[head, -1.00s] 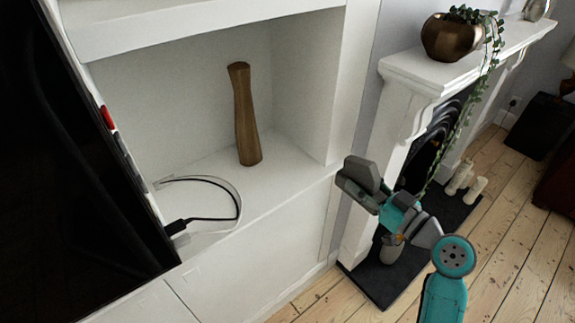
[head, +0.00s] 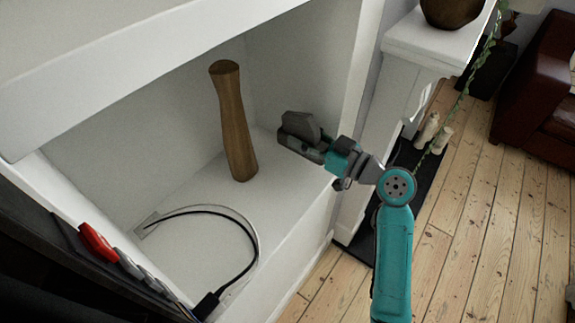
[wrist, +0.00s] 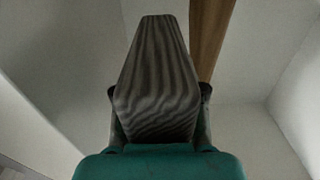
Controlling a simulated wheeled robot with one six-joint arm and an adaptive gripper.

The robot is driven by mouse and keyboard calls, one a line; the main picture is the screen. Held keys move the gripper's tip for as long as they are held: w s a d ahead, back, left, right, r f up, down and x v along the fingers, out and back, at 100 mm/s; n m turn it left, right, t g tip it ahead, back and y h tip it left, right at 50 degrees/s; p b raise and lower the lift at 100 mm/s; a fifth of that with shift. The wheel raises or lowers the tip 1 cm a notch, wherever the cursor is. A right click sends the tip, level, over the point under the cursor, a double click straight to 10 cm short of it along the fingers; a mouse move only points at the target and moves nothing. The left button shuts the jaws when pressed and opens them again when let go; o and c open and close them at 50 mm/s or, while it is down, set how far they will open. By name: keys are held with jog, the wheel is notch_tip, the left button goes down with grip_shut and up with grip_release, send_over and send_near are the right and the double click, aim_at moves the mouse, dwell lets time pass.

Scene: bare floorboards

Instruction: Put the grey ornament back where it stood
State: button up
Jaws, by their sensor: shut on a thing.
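The grey ornament (head: 300,125) is a tapered block, held at the end of my gripper (head: 308,146) in the alcove's right part. In the wrist view the ornament (wrist: 158,80) fills the middle, with dark wavy stripes and a narrow far end. My gripper (wrist: 160,128) is shut on its wider near end. I cannot tell the exact height of the ornament above the shelf. The white alcove shelf (head: 190,203) is below and left of it.
A tall brown wooden vase (head: 235,125) stands on the shelf left of the ornament and shows behind it in the wrist view (wrist: 210,35). A black cable (head: 250,250) loops at the shelf's front left. The alcove's right wall (head: 320,75) is close.

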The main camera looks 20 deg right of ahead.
notch_tip(320, 180, down, 10)
jog(key=shift+a+r, duration=0.1)
dwell(0.4)
jog(key=o, duration=1.2)
jog(key=shift+f, duration=0.2)
jog(key=shift+r, duration=0.1)
jog(key=shift+s+r, duration=0.1)
jog(key=v, duration=1.2)
